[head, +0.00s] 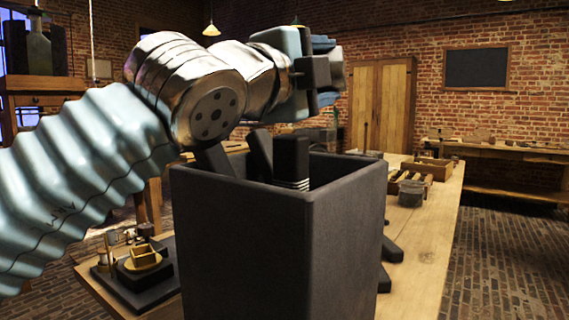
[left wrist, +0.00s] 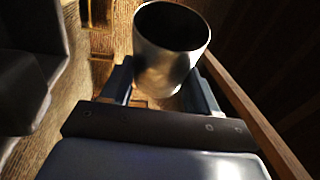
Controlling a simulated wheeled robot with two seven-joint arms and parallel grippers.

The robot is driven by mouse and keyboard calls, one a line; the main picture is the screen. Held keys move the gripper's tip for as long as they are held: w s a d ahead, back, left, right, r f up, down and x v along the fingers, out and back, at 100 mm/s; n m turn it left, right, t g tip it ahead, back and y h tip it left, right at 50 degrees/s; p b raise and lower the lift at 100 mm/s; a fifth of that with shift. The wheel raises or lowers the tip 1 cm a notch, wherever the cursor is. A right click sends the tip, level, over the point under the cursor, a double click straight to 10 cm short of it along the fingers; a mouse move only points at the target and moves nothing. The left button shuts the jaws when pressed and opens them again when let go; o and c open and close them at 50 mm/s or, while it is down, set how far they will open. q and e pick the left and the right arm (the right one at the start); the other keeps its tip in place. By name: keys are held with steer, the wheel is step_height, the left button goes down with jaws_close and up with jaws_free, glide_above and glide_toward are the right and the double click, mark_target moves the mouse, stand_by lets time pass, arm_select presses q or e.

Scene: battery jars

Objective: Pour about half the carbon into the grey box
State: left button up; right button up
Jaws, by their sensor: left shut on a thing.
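My left gripper (head: 325,72) reaches in from the left, above and behind the large box. In the left wrist view it (left wrist: 163,85) is shut on a round metal cup (left wrist: 165,68), a blue finger on each side. The cup's mouth faces the camera and its inside is dark, so I cannot tell how much carbon is in it. My right gripper is not in view.
The wooden table (head: 432,235) runs back to the right. A small grey pot (head: 411,194) and a wooden tray (head: 434,169) stand on it. A black base with brass parts (head: 143,262) is at the left. The table's right strip is clear.

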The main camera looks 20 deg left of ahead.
arm_select(q)
steer(key=shift+a+r+n+t+y+b, duration=0.2)
steer(key=shift+a+n+t+b, duration=0.1)
steer(key=shift+n+b, duration=0.4)
steer(key=shift+a+r+n+t+y+b, duration=0.15)
steer(key=shift+r+n+t+b, duration=0.25)
steer(key=shift+n, duration=0.5)
steer(key=shift+a+r+n+t+y+b, duration=0.1)
steer(key=shift+a+n+t+b, duration=0.15)
steer(key=shift+n+b, duration=0.5)
stand_by(3.5)
